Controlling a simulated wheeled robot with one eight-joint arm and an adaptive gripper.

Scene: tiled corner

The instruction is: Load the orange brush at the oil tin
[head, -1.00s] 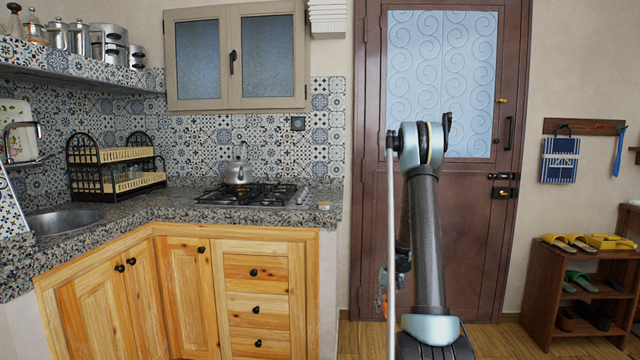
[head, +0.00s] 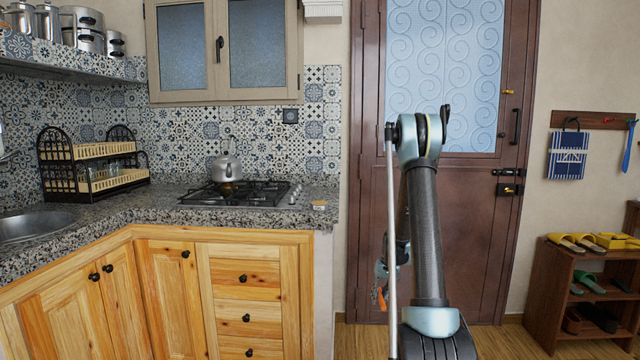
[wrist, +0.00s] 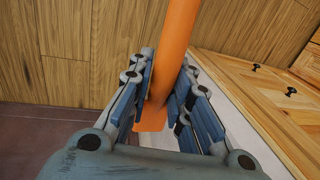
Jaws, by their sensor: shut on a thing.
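The orange brush (wrist: 172,58) stands between the fingers of my gripper (wrist: 165,103) in the wrist view, and the fingers are shut on it. Its long orange part runs up out of the top of that view, and no bristles can be made out. In the head view, my gripper (head: 381,272) is mostly hidden behind my arm, with a small bit of orange showing at its lower end, in front of the brown door. I cannot make out an oil tin in either view.
A granite counter (head: 150,212) with a stove (head: 240,194), kettle (head: 227,162) and dish rack (head: 92,165) stands left, above wooden cabinets (head: 250,277). A shoe shelf (head: 556,290) stands right. Wooden floor shows before the brown door (head: 450,230).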

